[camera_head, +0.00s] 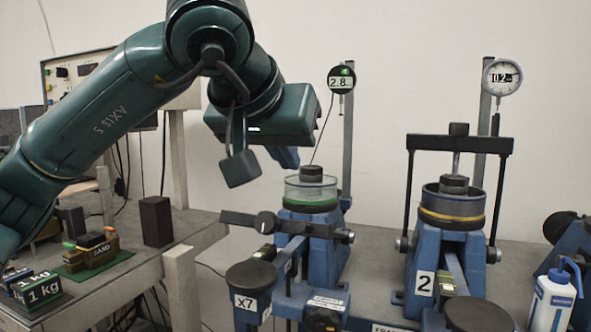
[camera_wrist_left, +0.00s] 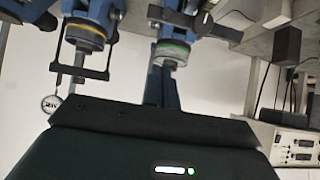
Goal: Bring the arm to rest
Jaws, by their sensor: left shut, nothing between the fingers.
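My left arm comes in from the left, and my left gripper (camera_head: 287,160) hangs pointing down above and slightly left of the green-banded clear cell (camera_head: 312,191). Its blue fingers are shut and empty, apart from the cell in the picture. In the left wrist view the shut blue fingers (camera_wrist_left: 161,88) stick out past the dark gripper body, and the green-banded cell (camera_wrist_left: 171,50) shows just beyond them. My right gripper is in neither view.
A second lever frame (camera_head: 424,284) marked 2 stands to the right, with a black yoke (camera_head: 459,143). Dial gauges (camera_head: 341,80) (camera_head: 502,77) stand behind. A wash bottle (camera_head: 553,301) is at lower right. The left bench holds a dark block (camera_head: 155,221) and 1 kg weights (camera_head: 42,291).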

